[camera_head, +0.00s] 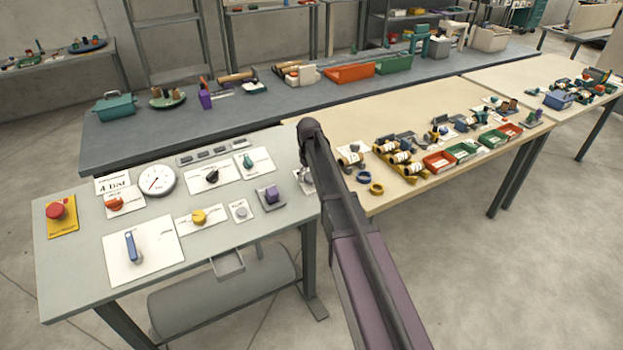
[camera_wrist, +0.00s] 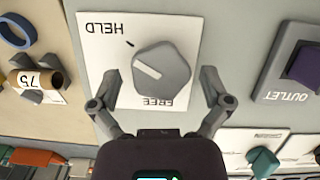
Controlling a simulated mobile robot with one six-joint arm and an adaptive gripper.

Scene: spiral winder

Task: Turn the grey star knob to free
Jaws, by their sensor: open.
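The grey star knob (camera_wrist: 165,72) sits on a white plate (camera_wrist: 98,20) in the wrist view. The plate's labels appear upside down: HELD (camera_wrist: 104,27) at upper left and FREE (camera_wrist: 157,102) just below the knob. The white line on the knob slants toward the left, on the HELD side, not at FREE. My gripper (camera_wrist: 160,98) is open, one finger on each lower side of the knob, with visible gaps and nothing held. In the head view my arm covers most of the knob and its plate.
A purple OUTLET knob (camera_wrist: 305,66) stands right of the plate in the wrist view. The grey panel table (camera_head: 75,285) carries a gauge (camera_head: 157,180), a red button (camera_head: 57,211) and a blue lever (camera_head: 133,247). A wooden table (camera_head: 400,197) with rolls and trays adjoins it.

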